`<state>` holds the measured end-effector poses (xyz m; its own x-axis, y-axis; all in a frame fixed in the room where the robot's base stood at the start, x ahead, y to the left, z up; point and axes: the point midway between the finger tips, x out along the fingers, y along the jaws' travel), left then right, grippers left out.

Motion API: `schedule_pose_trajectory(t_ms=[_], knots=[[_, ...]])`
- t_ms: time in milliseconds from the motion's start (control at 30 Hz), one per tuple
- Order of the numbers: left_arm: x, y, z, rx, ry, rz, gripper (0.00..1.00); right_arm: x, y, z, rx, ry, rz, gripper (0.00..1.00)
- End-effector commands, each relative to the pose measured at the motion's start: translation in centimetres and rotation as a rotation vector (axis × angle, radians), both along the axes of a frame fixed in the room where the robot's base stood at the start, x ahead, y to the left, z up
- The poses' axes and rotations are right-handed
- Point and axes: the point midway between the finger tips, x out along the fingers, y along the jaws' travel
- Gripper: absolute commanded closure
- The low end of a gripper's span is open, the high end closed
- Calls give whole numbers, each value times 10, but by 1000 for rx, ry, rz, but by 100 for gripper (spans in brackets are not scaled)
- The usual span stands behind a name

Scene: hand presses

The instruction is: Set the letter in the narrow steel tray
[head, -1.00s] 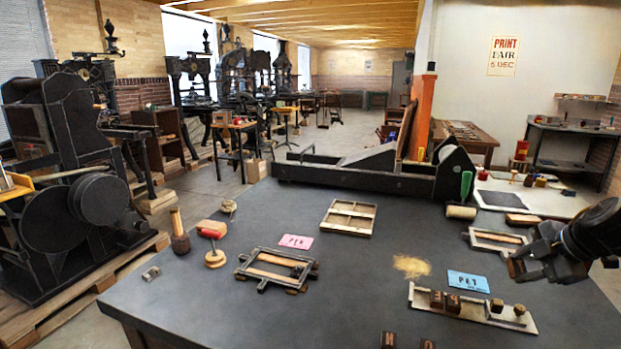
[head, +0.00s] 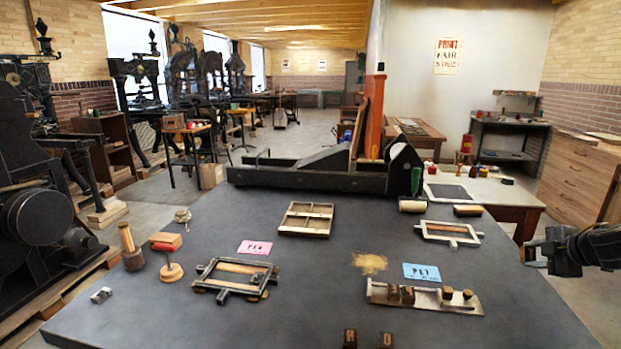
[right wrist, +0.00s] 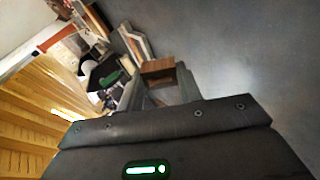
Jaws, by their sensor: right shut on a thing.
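The narrow steel tray (head: 425,298) lies on the dark table, front right in the head view. Two more letter blocks (head: 350,338) and (head: 386,340) stand at the table's front edge, cut by the frame. My right gripper (head: 530,256) is to the right of the tray, raised near the table's right edge. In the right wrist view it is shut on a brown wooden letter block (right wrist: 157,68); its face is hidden. My left gripper is not in view.
A blue card (head: 421,271) lies behind the tray, with a pink card (head: 255,247) farther left. Metal frames (head: 236,277) and (head: 449,233) and a shallow wooden case (head: 306,219) lie on the table. A long black press bed (head: 310,180) bounds the back.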

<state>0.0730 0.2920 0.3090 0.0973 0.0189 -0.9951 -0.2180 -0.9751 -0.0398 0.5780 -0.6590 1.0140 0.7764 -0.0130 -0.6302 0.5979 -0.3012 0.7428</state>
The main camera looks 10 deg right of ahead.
Motion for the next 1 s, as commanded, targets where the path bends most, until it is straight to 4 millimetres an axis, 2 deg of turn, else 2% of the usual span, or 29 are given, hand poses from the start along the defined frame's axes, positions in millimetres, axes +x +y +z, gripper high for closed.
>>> schedule_pose_trajectory(t_ms=[100, 500, 1000], knots=[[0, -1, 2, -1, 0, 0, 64, -9, -23, -10, -2, -15, -44, 92], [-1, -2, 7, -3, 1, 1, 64, -43, -89, -50, -16, -44, -180, 92], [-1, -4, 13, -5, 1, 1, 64, -102, -150, -115, -25, -38, -343, 92]])
